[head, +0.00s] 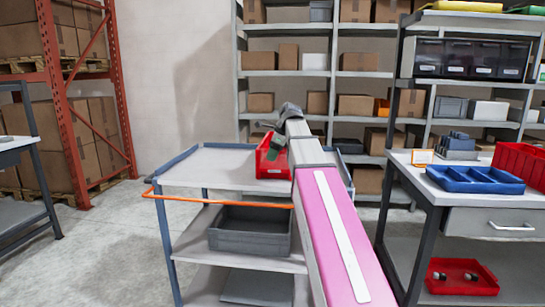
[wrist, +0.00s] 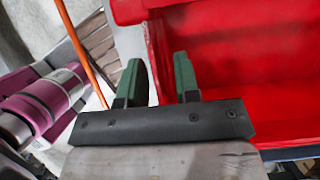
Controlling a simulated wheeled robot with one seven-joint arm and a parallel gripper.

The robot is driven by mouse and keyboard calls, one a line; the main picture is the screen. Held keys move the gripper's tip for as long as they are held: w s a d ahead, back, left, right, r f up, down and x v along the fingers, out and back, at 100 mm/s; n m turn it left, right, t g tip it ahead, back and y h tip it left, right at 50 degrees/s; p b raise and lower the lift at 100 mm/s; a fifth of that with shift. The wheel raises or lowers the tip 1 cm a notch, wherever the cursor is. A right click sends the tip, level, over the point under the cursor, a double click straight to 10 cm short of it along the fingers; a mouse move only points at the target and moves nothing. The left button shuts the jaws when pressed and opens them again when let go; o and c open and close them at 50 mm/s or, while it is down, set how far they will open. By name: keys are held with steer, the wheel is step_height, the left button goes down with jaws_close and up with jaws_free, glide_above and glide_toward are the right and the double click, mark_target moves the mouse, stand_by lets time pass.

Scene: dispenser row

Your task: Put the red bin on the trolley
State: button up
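A red bin (head: 268,163) is at the back right of the trolley's top shelf (head: 215,170); it appears to rest there, partly hidden by my arm. In the wrist view the red bin (wrist: 235,75) fills the upper right, its open inside facing the camera. My gripper (wrist: 158,80) has its two green fingers apart, one on each side of the bin's near wall edge, with a gap visible between them. In the head view my gripper (head: 276,143) is over the bin's right side.
An orange rail (head: 220,203) runs along the trolley's front. A grey crate (head: 250,230) sits on its middle shelf. The workbench at right holds a blue tray (head: 475,179) and another red bin (head: 520,165); a red bin with items (head: 460,277) is below. The trolley top's left is clear.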

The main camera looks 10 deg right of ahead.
steer(key=v, duration=1.1)
steer(key=shift+s+d+r, duration=0.1)
steer(key=shift+r, duration=0.3)
stand_by(0.7)
